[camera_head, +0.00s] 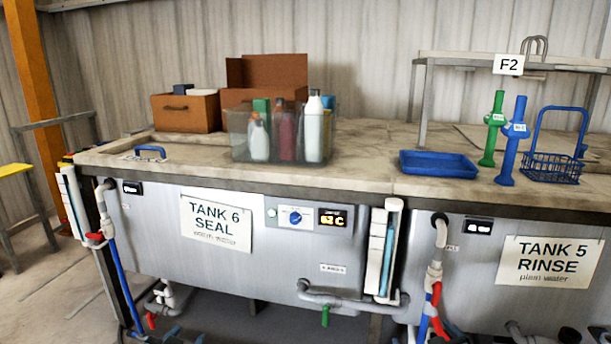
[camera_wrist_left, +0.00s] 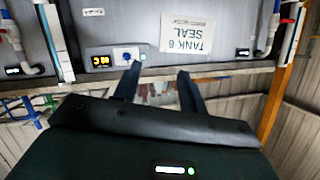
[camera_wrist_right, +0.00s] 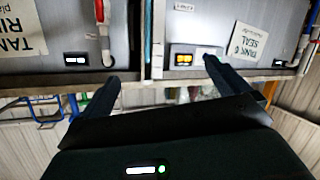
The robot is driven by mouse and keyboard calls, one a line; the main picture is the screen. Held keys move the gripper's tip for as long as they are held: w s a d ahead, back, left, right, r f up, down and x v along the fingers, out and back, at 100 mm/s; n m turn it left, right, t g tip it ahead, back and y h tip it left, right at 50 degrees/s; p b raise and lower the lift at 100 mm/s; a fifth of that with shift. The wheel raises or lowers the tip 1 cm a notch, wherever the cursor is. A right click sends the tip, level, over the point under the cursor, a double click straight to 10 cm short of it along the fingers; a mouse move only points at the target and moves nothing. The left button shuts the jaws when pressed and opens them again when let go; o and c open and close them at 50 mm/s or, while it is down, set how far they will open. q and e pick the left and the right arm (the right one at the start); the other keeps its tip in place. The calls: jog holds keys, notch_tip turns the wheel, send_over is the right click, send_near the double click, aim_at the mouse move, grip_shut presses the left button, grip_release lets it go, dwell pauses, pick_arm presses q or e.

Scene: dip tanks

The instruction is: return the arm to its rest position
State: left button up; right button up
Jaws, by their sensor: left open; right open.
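Neither gripper shows in the head view. My left gripper (camera_wrist_left: 160,82) shows in the left wrist view, with its two dark fingers apart and nothing between them. It is in front of the Tank 6 Seal front panel (camera_wrist_left: 215,45), which appears upside down there. My right gripper (camera_wrist_right: 160,75) shows in the right wrist view, fingers spread and empty. It faces the tank fronts near the Tank 6 display (camera_wrist_right: 195,57). Neither gripper visibly touches anything.
The bench top holds a clear bin (camera_head: 238,140) of bottles, brown boxes (camera_head: 185,112), a blue tray (camera_head: 438,164), green (camera_head: 491,135) and blue (camera_head: 512,145) handled tools and a blue wire basket (camera_head: 551,168). Pipes and valves (camera_head: 435,270) stick out from the tank fronts.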

pick_arm(q)
jog(key=s+d+f+g+h, duration=0.1)
jog(key=s+d+f, duration=0.2)
jog(key=s, duration=0.6)
jog(key=s+d+f+g, duration=0.1)
jog(key=s+d+f, duration=0.2)
jog(key=s, duration=0.5)
jog(key=s+d+f+g+h, duration=0.1)
jog(key=s+d+f+g, duration=0.1)
jog(key=s+d, duration=0.3)
jog(key=s+f, duration=0.1)
jog(key=s, duration=0.3)
jog(key=shift+s+d+n+h, duration=0.15)
jog(key=shift+s+n+h, duration=0.15)
jog(key=shift+s+n, duration=0.1)
pick_arm(e)
jog(key=s+a+f+g+y, duration=0.1)
jog(key=s+a+f, duration=0.2)
jog(key=s, duration=0.6)
jog(key=s+a+f+g, duration=0.1)
jog(key=s+a+f, duration=0.2)
jog(key=s, duration=0.5)
jog(key=s+a+f+g+y, duration=0.1)
jog(key=s+a+f+g, duration=0.1)
jog(key=s+a, duration=0.3)
jog(key=s+f, duration=0.1)
jog(key=s, duration=0.3)
jog(key=shift+s+a+m+y, duration=0.15)
jog(key=shift+s+m+y, duration=0.15)
jog(key=shift+s+m, duration=0.1)
